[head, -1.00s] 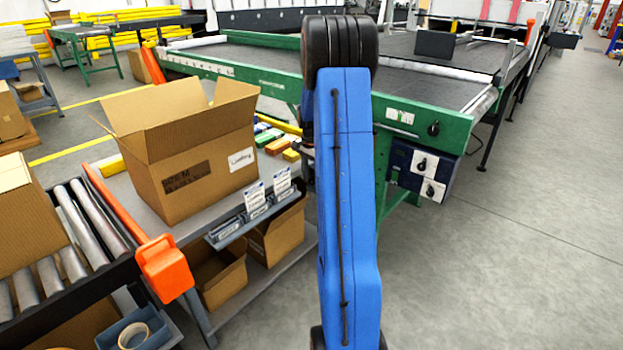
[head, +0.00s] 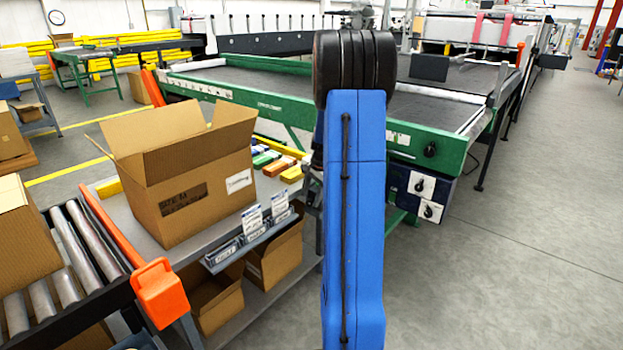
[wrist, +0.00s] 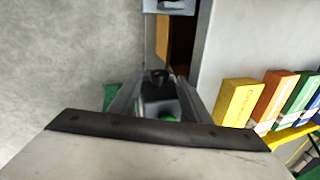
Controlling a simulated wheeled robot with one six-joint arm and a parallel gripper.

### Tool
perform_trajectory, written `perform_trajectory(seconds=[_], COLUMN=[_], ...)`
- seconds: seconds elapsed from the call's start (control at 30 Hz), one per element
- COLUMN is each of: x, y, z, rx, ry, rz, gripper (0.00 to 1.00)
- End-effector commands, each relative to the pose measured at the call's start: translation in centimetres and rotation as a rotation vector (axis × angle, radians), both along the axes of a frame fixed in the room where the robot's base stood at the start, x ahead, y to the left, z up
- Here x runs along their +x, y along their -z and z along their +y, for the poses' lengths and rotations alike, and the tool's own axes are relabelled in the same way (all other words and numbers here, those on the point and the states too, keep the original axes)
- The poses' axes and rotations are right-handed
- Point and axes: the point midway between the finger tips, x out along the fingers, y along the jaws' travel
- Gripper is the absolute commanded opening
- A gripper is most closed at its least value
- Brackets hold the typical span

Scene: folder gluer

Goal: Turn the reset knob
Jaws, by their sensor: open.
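A dark blue control box (head: 403,187) hangs under the green machine frame in the head view. It carries two white plates with black knobs, an upper knob (head: 420,186) and a lower knob (head: 427,212). Another black knob (head: 431,149) sits on the green frame above. I cannot read which one is the reset knob. My gripper (wrist: 157,92) is open in the wrist view, pointing down past the shelf edge. A small dark part and a green patch show between its fingers; I cannot tell what they are. My arm hides most of the gripper in the head view.
A shelf table (head: 215,255) with a large open carton (head: 185,190) stands left of my arm. Small coloured boxes (wrist: 237,102) lie on it, close to my gripper's right in the wrist view. An orange-ended roller conveyor (head: 75,260) is further left. Open floor lies right.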

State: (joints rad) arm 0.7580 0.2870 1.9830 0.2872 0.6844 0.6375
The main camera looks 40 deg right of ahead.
Motion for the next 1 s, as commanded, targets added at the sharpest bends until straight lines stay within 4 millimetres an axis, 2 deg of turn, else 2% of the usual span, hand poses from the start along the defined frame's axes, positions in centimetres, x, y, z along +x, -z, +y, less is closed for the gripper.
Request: perform_trajectory(seconds=[0.8,0.97,1.0], x=[-3.4,-4.0,-3.9], y=[-12.3,-14.4,-14.4], z=[0.1,0.2,0.5], rx=[-0.001,0.000,-0.005], ry=[0.000,0.000,-0.008], rz=[0.000,0.001,0.013], gripper=[0.43,0.43,0.43])
